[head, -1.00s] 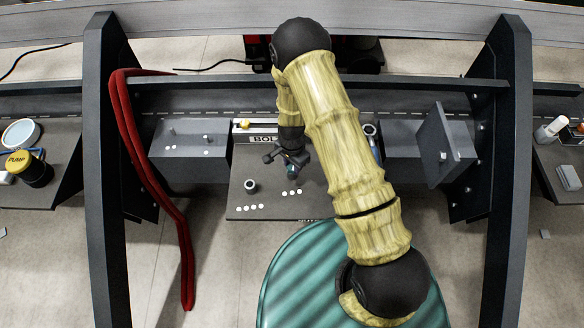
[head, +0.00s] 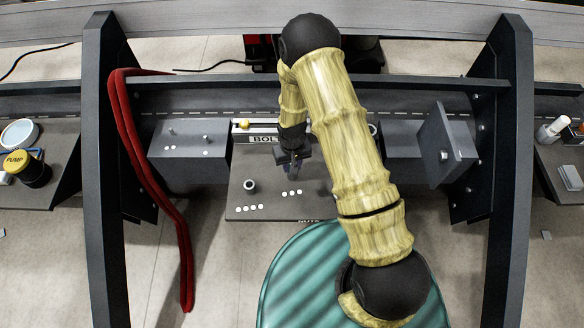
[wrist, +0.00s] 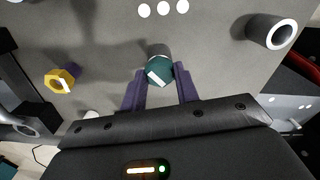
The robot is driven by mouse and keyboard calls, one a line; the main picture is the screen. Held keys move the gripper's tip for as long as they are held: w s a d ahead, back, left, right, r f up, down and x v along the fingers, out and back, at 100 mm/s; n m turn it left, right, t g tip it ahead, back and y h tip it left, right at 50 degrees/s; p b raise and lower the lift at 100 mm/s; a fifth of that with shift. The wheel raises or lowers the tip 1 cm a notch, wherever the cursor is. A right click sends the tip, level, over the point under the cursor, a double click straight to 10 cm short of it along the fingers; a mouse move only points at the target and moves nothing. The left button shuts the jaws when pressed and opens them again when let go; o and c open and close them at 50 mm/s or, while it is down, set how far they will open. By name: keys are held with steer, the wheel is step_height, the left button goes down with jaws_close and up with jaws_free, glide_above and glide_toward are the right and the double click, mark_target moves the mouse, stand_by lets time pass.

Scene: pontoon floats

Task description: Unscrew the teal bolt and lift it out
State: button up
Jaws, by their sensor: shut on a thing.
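The teal bolt (wrist: 159,73) shows in the wrist view between the two purple fingers of my gripper (wrist: 160,88). Its head has a white mark across it. My gripper is shut on the bolt head. A short grey cylindrical part shows just behind the head; I cannot tell how far the bolt sits in the plate. In the head view my gripper (head: 291,174) points down over the dark plate (head: 240,198), and the bolt is hidden there.
A yellow hex bolt (wrist: 61,80) stands left of my gripper in the wrist view. A pale hollow post (wrist: 276,34) stands at the upper right; it also shows in the head view (head: 250,185). A red hose (head: 180,235) hangs left of the plate.

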steer(key=o, duration=0.8)
steer(key=shift+w, duration=0.1)
steer(key=m, duration=1.2)
